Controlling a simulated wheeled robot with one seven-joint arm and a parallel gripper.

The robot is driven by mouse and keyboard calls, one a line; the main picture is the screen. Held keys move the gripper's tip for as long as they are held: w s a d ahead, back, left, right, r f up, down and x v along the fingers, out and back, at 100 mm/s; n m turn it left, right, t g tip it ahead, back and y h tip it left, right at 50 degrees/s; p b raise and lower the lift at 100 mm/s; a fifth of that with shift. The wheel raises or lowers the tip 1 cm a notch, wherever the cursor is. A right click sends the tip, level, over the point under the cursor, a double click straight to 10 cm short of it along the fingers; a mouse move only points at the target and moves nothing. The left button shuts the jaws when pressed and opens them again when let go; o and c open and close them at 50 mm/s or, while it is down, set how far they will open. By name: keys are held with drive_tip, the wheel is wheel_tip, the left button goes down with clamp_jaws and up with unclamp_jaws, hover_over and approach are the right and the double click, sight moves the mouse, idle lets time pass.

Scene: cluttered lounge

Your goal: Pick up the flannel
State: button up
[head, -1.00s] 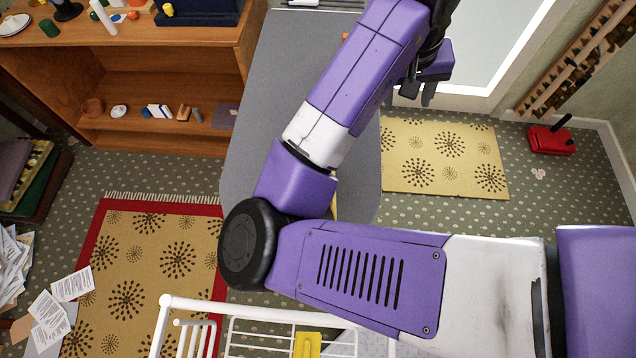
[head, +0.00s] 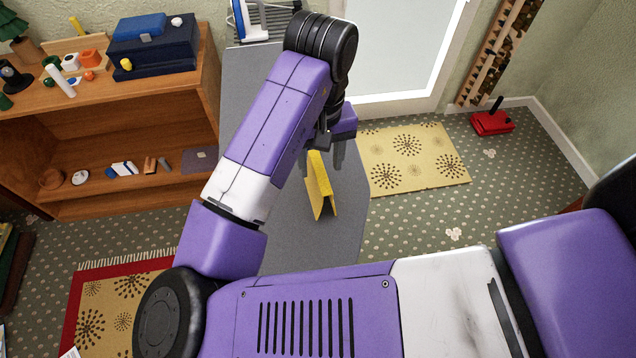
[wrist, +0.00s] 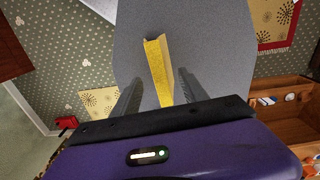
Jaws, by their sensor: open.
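The flannel looks like the yellow folded piece (head: 320,187), standing like a narrow tent on the grey ironing board (head: 285,235). It also shows in the wrist view (wrist: 157,62), running lengthwise between the finger lines. My gripper (head: 326,153) is at the flannel's far end in the head view, partly hidden by my own arm. In the wrist view my gripper (wrist: 160,76) is open, one finger on each side of the flannel with gaps. Its near end there is hidden behind the gripper body. I cannot tell how high the fingertips are above it.
A wooden shelf unit (head: 130,128) with many small objects stands left of the board. An iron-like blue and white object (head: 243,20) is at the board's far end.

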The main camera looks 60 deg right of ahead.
sight(320, 171)
drive_tip(key=shift+w+f, duration=0.1)
drive_tip(key=shift+f, duration=2.15)
clamp_jaws()
drive_tip(key=shift+d+r, duration=0.1)
